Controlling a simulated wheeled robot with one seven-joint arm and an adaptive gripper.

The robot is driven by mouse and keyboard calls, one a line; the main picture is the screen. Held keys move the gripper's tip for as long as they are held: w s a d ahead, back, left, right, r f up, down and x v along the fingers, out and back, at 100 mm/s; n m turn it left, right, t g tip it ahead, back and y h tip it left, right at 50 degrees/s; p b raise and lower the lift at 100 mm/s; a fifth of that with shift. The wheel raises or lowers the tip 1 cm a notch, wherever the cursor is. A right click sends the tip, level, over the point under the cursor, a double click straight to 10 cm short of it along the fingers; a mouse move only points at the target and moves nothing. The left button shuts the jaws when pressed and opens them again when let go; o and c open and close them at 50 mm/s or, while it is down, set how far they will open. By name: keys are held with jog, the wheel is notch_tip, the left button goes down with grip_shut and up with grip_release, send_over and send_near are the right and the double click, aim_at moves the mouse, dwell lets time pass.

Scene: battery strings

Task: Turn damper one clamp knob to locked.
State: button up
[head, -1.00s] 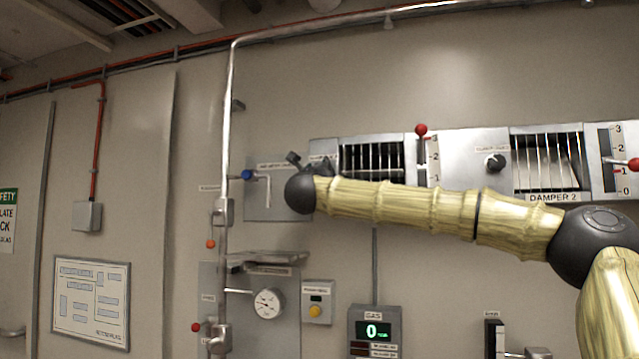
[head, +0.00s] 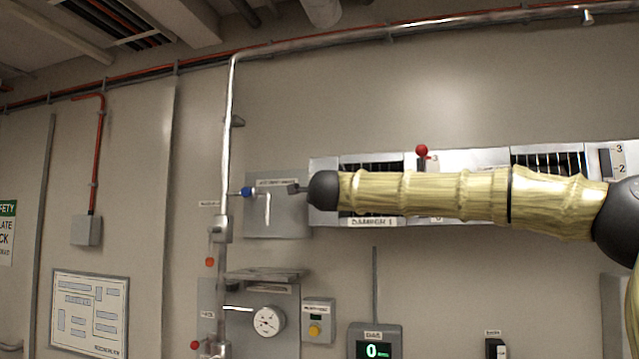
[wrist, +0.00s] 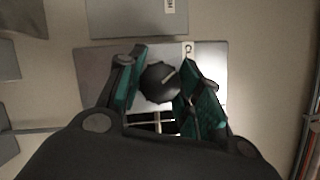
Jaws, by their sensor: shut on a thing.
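The clamp knob (wrist: 160,82) is round and black with a white pointer line, on a pale metal plate in the wrist view. The line points up and to the right. My gripper (wrist: 161,85) has its two green-padded fingers on either side of the knob, shut on it. In the head view my arm lies across the damper 1 panel (head: 325,219) and hides the knob. The DAMPER 1 label (head: 372,222) shows just under the arm.
A red-balled lever (head: 422,151) stands just above my arm. A gauge (head: 268,320) and a gas display (head: 374,349) are below.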

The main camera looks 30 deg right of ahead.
jog(key=shift+n+y+p, duration=0.3)
jog(key=shift+n+p, duration=0.45)
jog(key=shift+n, duration=0.05)
jog(key=shift+f, duration=0.1)
jog(key=o, duration=1)
jog(key=shift+s+a, duration=0.1)
jog(key=shift+r+v, duration=0.1)
jog(key=shift+v, duration=2.85)
jog(key=shift+r+v, duration=0.15)
jog(key=shift+v, duration=2.75)
